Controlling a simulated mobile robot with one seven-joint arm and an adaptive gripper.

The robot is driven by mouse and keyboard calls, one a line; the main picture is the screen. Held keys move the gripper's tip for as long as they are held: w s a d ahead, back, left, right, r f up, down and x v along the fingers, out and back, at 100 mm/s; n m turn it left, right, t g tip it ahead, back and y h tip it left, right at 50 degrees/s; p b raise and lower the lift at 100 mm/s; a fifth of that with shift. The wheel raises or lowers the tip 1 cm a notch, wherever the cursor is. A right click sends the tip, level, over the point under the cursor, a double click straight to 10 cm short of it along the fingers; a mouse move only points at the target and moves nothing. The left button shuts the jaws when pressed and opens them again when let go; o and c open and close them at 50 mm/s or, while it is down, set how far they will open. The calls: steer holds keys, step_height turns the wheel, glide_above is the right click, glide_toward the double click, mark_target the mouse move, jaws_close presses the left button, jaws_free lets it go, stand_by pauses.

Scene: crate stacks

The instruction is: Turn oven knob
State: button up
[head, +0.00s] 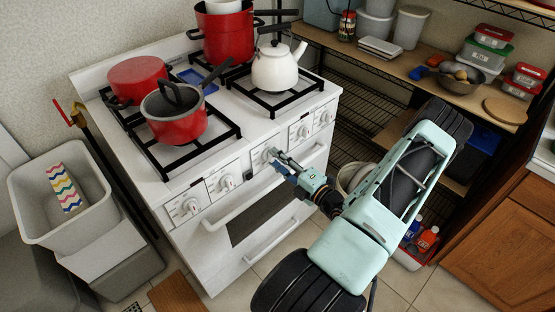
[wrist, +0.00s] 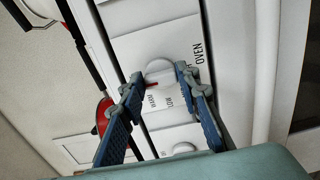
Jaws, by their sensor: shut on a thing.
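The oven knob (wrist: 159,68) is a round white knob on a white panel marked OVEN, with a small red mark at its edge, in the middle of the wrist view. My gripper (wrist: 160,77) has one blue finger on each side of the knob and is shut on it. In the head view my gripper (head: 275,158) is at the middle of the white stove's (head: 172,193) front panel and largely hides the oven knob. The exact contact of the fingertips with the knob is partly hidden.
Other knobs (head: 227,182) line the panel on both sides. The oven door handle (head: 262,189) runs just below. Red pots (head: 174,120) and a white kettle (head: 278,68) stand on the burners. A shelf rack (head: 372,52) stands to the right, a grey bin (head: 30,222) to the left.

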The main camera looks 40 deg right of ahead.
stand_by(0.3)
steer(key=o, duration=1.2)
steer(key=shift+c, duration=0.2)
steer(key=s, duration=1.2)
steer(key=shift+d, duration=0.45)
